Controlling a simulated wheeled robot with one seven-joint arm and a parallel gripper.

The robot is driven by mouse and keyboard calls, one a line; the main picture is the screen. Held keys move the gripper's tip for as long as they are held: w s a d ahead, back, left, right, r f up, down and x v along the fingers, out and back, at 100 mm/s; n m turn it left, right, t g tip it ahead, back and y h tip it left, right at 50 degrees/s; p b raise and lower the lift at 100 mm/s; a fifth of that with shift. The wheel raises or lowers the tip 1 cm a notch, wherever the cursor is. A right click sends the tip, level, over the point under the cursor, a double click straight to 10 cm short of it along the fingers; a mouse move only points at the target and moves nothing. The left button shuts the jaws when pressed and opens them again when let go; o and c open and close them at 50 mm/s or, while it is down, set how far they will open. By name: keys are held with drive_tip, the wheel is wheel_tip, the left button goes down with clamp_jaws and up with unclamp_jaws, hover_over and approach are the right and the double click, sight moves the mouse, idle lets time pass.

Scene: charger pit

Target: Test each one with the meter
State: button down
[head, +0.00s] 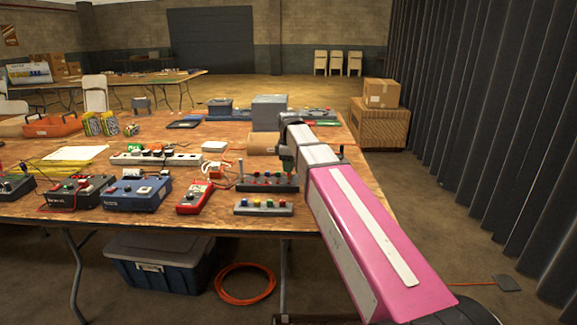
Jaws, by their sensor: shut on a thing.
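A red handheld meter (195,198) lies near the front edge of the wooden table, with a thin lead running from it. My arm reaches in from the lower right, and my gripper (287,170) points down at the right end of the back strip. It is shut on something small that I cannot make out. My wrist and arm hide part of that area, and I cannot tell whether the gripper touches the strip.
A blue box (138,193), a black-and-red box (80,191) and a dark box (14,186) line the front left. Behind are a white power strip (156,159), an orange tray (52,126) and a grey box (268,112). A blue bin (165,265) stands under the table.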

drive_tip(key=shift+f, duration=0.6)
idle(0.9)
drive_tip(key=c, duration=0.7)
unclamp_jaws()
drive_tip(key=shift+r, duration=3.75)
drive_tip(key=shift+s, duration=0.1)
